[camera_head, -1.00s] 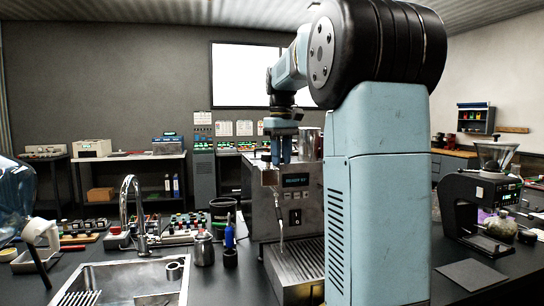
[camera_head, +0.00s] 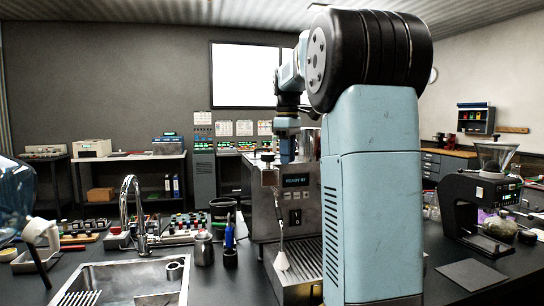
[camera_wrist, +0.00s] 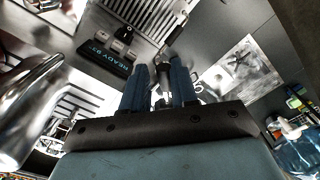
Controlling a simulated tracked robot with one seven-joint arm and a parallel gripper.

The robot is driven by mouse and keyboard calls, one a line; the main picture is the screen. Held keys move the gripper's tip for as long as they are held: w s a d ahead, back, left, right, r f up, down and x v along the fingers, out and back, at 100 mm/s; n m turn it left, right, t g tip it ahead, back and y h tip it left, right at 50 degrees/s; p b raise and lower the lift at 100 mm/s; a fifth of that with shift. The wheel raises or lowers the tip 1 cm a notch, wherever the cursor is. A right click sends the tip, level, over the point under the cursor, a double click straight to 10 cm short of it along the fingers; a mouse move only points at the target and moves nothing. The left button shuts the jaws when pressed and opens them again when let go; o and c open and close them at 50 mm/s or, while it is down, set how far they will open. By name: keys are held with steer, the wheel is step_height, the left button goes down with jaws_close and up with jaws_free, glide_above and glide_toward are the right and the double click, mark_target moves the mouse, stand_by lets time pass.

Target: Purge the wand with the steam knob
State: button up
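The espresso machine (camera_head: 262,222) stands on the counter, partly hidden by my arm, and its display reads READY. It also shows in the wrist view, with its lit display (camera_wrist: 103,57). The thin steam wand (camera_head: 280,225) hangs down at its front left. A pale cone of steam (camera_head: 282,262) shows at its lower end, above the drip tray (camera_head: 300,275). My gripper (camera_head: 287,158) points down at the machine's top front. In the wrist view its blue fingers stand on both sides of the dark steam knob (camera_wrist: 164,78) and appear closed on it. The finger contact is partly hidden.
A sink (camera_head: 130,280) with a tall faucet lies at the left. A steel pitcher (camera_head: 204,249) and a blue-handled tool (camera_head: 230,238) stand between sink and machine. A grinder (camera_head: 465,205) stands at the right. A dark mat (camera_head: 472,274) lies before it.

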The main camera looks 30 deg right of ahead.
steer(key=n, duration=0.1)
steer(key=w+d+n, duration=0.1)
steer(key=n, duration=0.1)
steer(key=w+d+n, duration=0.1)
steer(key=n, duration=0.1)
steer(key=shift+w, duration=0.15)
stand_by(0.4)
stand_by(2.0)
steer(key=s+a+m, duration=0.3)
steer(key=a+m, duration=0.4)
steer(key=m, duration=0.8)
steer(key=shift+s+a, duration=0.15)
steer(key=shift+s, duration=0.15)
stand_by(1.1)
steer(key=o, duration=0.4)
steer(key=shift+r, duration=0.1)
